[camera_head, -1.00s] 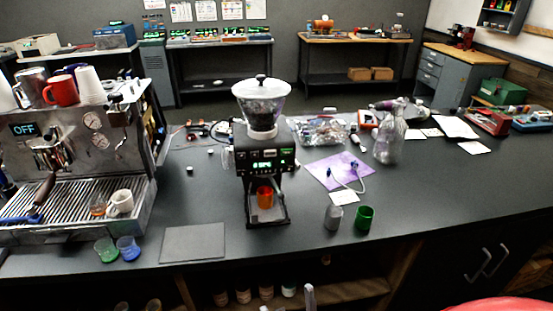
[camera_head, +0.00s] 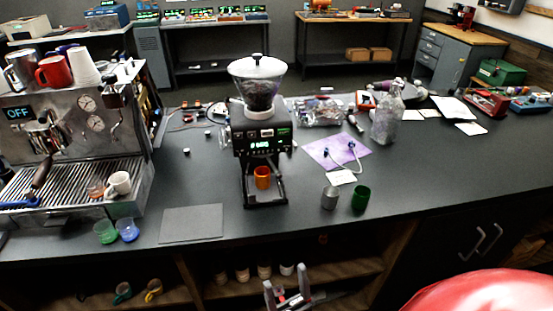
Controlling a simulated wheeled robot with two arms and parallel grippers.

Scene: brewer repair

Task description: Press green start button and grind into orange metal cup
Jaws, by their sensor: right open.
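The black coffee grinder (camera_head: 262,138) stands upright in the middle of the counter, with a clear hopper (camera_head: 257,82) of dark beans on top. Its front panel has lit green displays; a green start button (camera_head: 284,132) seems to be at the panel's right, too small to be sure. The orange metal cup (camera_head: 262,178) stands upright on the grinder's base under the outlet. My right gripper (camera_head: 287,288) is at the bottom of the view, open and empty, in front of and below the counter edge, well apart from the grinder. My left gripper is not in view.
An espresso machine (camera_head: 70,140) reading OFF fills the left side. A dark mat (camera_head: 191,223) lies left of the grinder. A grey cup (camera_head: 330,198), a green cup (camera_head: 360,198), a purple cloth (camera_head: 333,150) and a clear bottle (camera_head: 387,125) are to the right.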

